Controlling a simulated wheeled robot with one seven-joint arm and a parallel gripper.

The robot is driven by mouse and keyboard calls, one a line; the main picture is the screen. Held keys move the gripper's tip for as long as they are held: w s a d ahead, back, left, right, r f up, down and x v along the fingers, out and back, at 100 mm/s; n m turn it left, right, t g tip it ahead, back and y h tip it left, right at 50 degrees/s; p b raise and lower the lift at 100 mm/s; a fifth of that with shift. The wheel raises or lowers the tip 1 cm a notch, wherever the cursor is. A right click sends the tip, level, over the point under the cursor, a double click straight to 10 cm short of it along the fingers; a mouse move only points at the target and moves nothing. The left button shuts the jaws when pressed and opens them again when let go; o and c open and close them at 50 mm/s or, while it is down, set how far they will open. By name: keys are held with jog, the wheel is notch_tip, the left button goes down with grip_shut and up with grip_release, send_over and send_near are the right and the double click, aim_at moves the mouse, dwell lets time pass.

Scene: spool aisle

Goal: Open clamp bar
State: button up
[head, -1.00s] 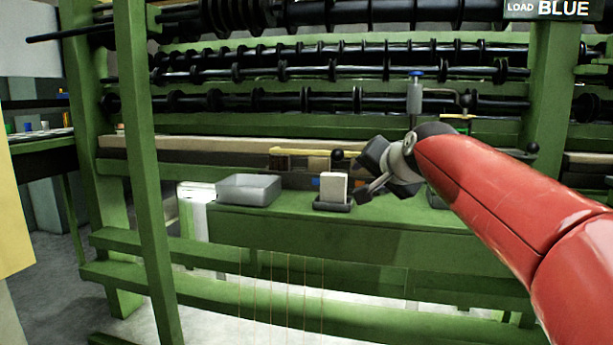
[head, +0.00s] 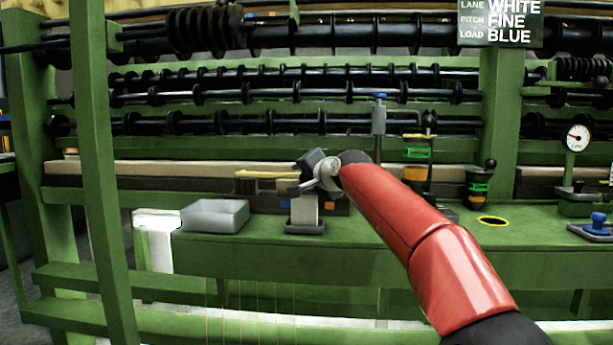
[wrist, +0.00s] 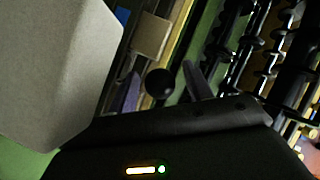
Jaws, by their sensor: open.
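A yellow bar (head: 267,174), which looks like the clamp bar, lies level along the machine's back ledge. Its right end is hidden behind my gripper (head: 299,174) in the head view. My gripper is open, in front of the bar's right end and above a white block. I cannot tell whether it touches the bar. In the wrist view a black ball knob (wrist: 160,82) shows just beyond the dark gripper body, close to a grey finger (wrist: 197,80). A tan piece (wrist: 152,35) lies behind the knob.
The white block (head: 304,211) stands in a black holder (head: 305,229) under my gripper. A blue-topped post (head: 379,115) and a black-knobbed lever (head: 480,184) stand to the right. A green upright (head: 100,150) is at the left.

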grip_shut()
dwell(0.3)
jog(key=shift+r, duration=0.15)
